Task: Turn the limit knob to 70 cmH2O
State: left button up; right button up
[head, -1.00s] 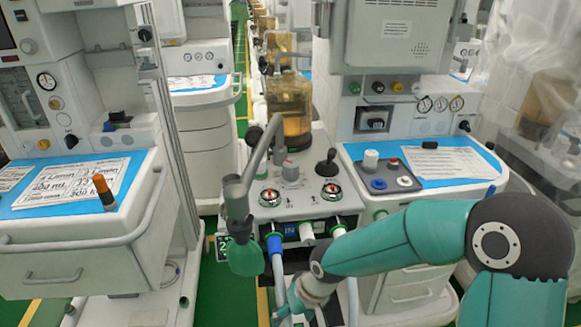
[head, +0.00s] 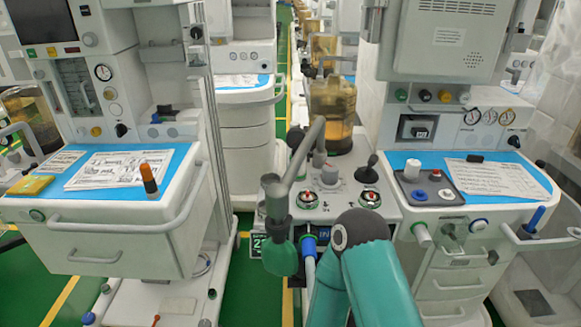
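A grey-white knob (head: 329,175) stands on the top panel of the middle unit, beside a taller grey knob (head: 318,157). I cannot tell from here which is the limit knob, and any scale marks are too small to read. Two round dials with red and green marks, the left dial (head: 307,200) and the right dial (head: 370,198), sit in front of them. A black knob (head: 367,172) stands to the right. My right arm rises from the bottom in front of the unit, but its gripper is out of view. My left gripper is not in view.
A bent grey bag arm (head: 300,165) with a green bag (head: 281,259) stands left of the panel. An amber canister (head: 332,112) is behind. Carts flank both sides, the left one with a drawer (head: 100,240). A grey tray (head: 427,187) lies right.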

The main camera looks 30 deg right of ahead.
aim_at(329, 172)
jog(key=u, duration=0.15)
jog(key=k, duration=1.35)
jog(key=z, duration=0.7)
jog(key=i, duration=1)
